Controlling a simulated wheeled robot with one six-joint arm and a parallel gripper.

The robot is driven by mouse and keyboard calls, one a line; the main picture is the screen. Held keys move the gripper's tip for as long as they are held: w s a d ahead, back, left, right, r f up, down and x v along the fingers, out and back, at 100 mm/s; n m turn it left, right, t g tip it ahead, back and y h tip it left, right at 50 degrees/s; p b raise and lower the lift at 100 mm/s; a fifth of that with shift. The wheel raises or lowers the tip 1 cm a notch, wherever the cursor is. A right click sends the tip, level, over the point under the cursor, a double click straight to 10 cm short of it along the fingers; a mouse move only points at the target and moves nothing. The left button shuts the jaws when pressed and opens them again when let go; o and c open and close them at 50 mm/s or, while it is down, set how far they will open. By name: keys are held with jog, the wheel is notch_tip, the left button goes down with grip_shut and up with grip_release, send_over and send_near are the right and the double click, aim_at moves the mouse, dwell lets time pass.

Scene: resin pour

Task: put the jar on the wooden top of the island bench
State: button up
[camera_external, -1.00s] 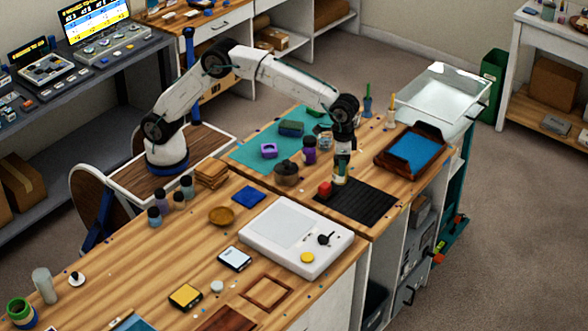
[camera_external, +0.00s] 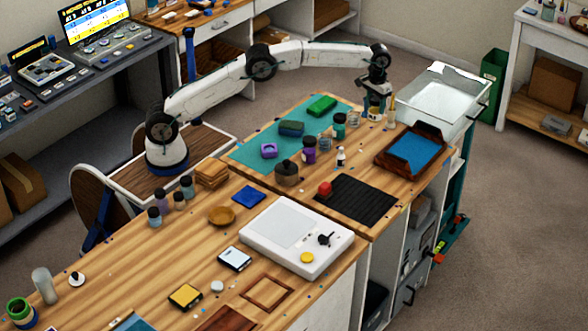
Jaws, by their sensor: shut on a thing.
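My gripper (camera_external: 376,100) points down at the back right of the island bench, near the clear tank. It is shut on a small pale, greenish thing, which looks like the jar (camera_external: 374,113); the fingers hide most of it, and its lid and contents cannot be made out. I cannot tell whether its base touches the wood or hangs just above it. The wooden top (camera_external: 262,179) of the island bench spreads to the left and front.
Left of my gripper stand a dark-lidded green jar (camera_external: 339,126), a purple jar (camera_external: 309,151) and a small white bottle (camera_external: 341,157). A dark tray with a blue inside (camera_external: 410,152) lies to the right. The clear tank (camera_external: 445,98) is behind it. A black mat (camera_external: 355,198) lies in front.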

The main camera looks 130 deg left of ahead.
notch_tip(320, 180, down, 10)
jog(key=shift+s+a+r, duration=0.1)
jog(key=shift+r, duration=0.05)
dwell(0.3)
jog(key=shift+f, duration=0.2)
jog(key=o, duration=1)
notch_tip(320, 180, up, 12)
jog(key=shift+r, duration=0.2)
